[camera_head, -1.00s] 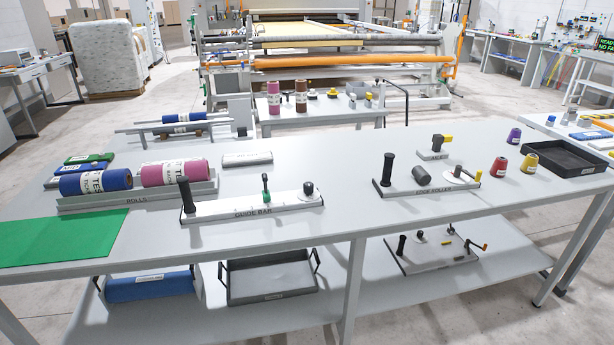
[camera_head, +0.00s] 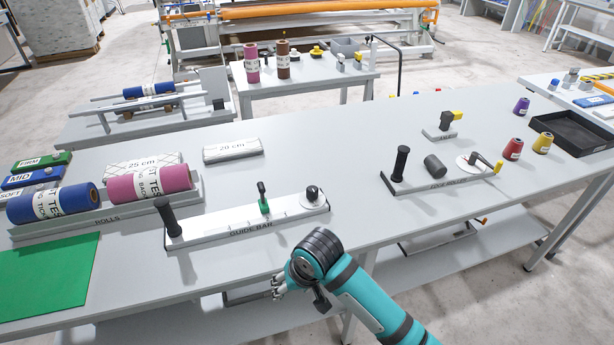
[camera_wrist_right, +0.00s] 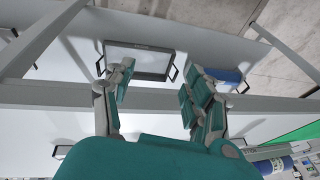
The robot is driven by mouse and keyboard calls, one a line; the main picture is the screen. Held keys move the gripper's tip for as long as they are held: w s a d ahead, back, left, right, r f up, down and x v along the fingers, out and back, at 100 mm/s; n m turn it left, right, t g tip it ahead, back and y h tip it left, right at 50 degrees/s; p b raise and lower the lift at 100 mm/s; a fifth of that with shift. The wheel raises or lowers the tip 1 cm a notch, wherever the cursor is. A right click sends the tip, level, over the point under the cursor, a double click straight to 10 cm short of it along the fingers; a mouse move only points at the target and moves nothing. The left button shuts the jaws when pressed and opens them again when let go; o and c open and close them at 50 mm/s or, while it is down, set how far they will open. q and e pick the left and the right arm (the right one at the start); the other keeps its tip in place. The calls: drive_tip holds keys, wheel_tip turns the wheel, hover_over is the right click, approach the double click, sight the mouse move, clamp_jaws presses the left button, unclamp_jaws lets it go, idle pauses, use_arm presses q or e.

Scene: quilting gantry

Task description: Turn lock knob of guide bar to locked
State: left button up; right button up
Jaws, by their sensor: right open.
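The guide bar (camera_head: 238,222) is a long white plate on the grey table, labelled GUIDE BAR. It has an upright black handle (camera_head: 168,218) at its left end, a small green part with a dark lever (camera_head: 263,198) right of centre, and a dark round knob on a pale disc (camera_head: 312,195) at its right end. No lock marking is readable. My right gripper (camera_head: 279,284) is at the table's front edge, nearer than the guide bar and apart from it. In the right wrist view, the gripper (camera_wrist_right: 158,85) is open and empty. My left gripper is not in view.
Fabric rolls in a rack (camera_head: 108,222) and a green mat (camera_head: 50,275) are at left. The edge roller plate (camera_head: 440,178) is at right, with cones and a black tray (camera_head: 572,133). Below, a grey tray (camera_wrist_right: 137,62) shows on the lower shelf.

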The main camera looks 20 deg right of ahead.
drive_tip(key=shift+m+h, duration=0.6)
drive_tip(key=shift+m, duration=0.1)
drive_tip(key=w+r, duration=0.6)
drive_tip(key=w, duration=0.1)
drive_tip(key=shift+a+r, duration=0.15)
drive_tip(key=w+d+r+m+h, duration=0.1)
drive_tip(key=w+d+r+m, duration=0.1)
drive_tip(key=w+r, duration=0.3)
drive_tip(key=m+h, duration=0.3)
drive_tip(key=m, duration=0.2)
approach(312, 189)
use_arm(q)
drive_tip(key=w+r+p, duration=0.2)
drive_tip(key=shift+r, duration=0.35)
use_arm(e)
drive_tip(key=shift+n, duration=0.3)
drive_tip(key=x, duration=1)
drive_tip(key=shift+w+f, duration=0.1)
drive_tip(key=shift+c, duration=0.4)
